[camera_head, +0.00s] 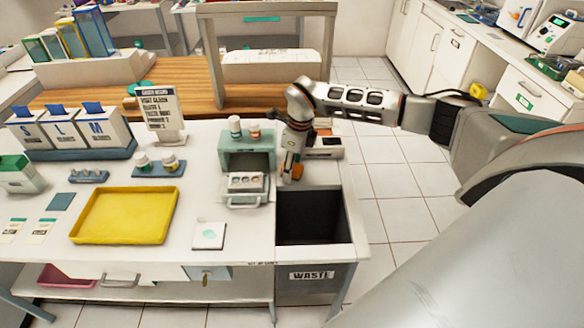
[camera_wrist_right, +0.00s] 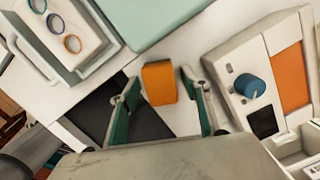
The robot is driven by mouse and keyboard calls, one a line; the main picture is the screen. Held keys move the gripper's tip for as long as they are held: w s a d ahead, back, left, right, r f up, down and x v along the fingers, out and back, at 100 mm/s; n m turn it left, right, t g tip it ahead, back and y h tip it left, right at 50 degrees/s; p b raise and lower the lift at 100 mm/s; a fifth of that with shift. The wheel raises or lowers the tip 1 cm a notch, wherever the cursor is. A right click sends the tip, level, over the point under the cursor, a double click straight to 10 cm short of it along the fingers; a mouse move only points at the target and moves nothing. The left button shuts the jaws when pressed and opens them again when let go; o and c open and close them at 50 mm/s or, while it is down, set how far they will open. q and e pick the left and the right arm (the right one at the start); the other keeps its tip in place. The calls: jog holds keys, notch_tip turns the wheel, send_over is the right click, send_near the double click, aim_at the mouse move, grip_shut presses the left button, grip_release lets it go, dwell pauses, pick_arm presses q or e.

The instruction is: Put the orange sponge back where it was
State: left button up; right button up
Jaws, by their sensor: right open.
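The orange sponge (camera_wrist_right: 159,82) is a small block that shows between the two fingers in the right wrist view. A bit of orange, likely the sponge (camera_head: 298,171), shows beside the fingers in the head view. My right gripper (camera_wrist_right: 158,77) is open, with one green-padded finger on each side of the sponge. A gap shows at the right finger, and I cannot tell whether the left finger touches. In the head view, my right gripper (camera_head: 290,168) points down between the pale green unit and the waste opening. My left gripper is not in view.
The pale green unit (camera_head: 245,150) with a pulled-out drawer (camera_head: 245,186) stands left of the gripper. A device with a blue knob (camera_wrist_right: 250,86) and orange panel is on the right. The waste bin (camera_head: 312,276) opens in front. A yellow tray (camera_head: 125,215) lies further left.

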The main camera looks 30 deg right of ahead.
aim_at(296, 167)
notch_tip(296, 167, up, 12)
jog(key=s, duration=0.1)
jog(key=shift+d, duration=0.4)
jog(key=shift+s, duration=0.1)
